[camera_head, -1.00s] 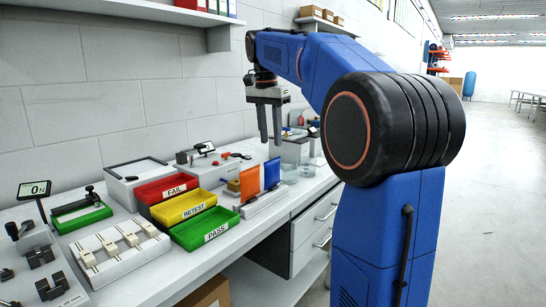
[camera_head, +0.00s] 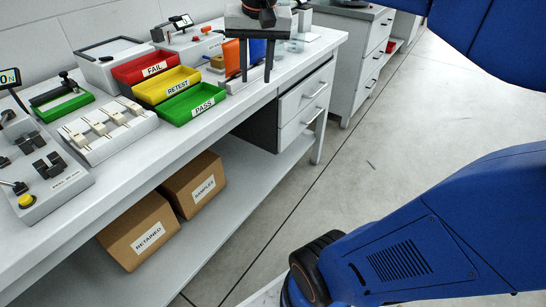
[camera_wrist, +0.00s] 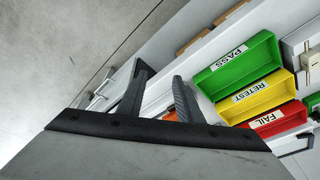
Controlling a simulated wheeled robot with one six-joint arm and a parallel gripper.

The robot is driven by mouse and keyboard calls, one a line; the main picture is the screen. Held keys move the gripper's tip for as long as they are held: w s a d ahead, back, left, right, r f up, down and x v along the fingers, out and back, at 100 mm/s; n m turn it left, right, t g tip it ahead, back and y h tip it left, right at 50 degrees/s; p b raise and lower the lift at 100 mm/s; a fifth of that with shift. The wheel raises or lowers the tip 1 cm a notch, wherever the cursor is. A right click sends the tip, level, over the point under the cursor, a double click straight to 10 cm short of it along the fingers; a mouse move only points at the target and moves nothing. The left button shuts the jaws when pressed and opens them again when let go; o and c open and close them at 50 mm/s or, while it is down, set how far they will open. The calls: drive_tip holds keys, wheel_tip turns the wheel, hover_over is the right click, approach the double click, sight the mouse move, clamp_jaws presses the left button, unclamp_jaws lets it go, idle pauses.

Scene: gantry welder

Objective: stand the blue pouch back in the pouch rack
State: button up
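My gripper (camera_head: 256,79) hangs in front of the pouch rack with its two fingers apart and nothing seen between the tips. The fingers also show apart in the wrist view (camera_wrist: 160,73). The blue pouch (camera_head: 257,50) appears upright behind the fingers, partly hidden by them and the gripper body. I cannot tell how it sits in the rack. An orange pouch (camera_head: 231,56) stands to its left. The low pale pouch rack (camera_head: 235,86) is partly covered by my gripper. In the wrist view only a bit of orange (camera_wrist: 171,116) shows beside a finger; the blue pouch is hidden.
Green PASS (camera_head: 192,104), yellow RETEST (camera_head: 165,86) and red FAIL (camera_head: 146,68) trays stand left of the rack. A white fixture with several pale pieces (camera_head: 110,130) is further left. Boxes (camera_head: 140,230) sit on the lower shelf. The bench's front edge is near my gripper.

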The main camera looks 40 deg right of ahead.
drive_tip(key=s+a+f+n+t, duration=0.1)
drive_tip(key=s+a+f+n, duration=0.1)
drive_tip(key=s+f, duration=0.5)
drive_tip(key=s+a+f+n+t, duration=0.1)
drive_tip(key=s+a+f+n, duration=0.2)
drive_tip(key=s+f, duration=0.4)
wheel_tip(320, 180, down, 4)
drive_tip(key=shift+r+n+y, duration=0.25)
drive_tip(key=shift+n+y, duration=0.15)
drive_tip(key=shift+n, duration=0.2)
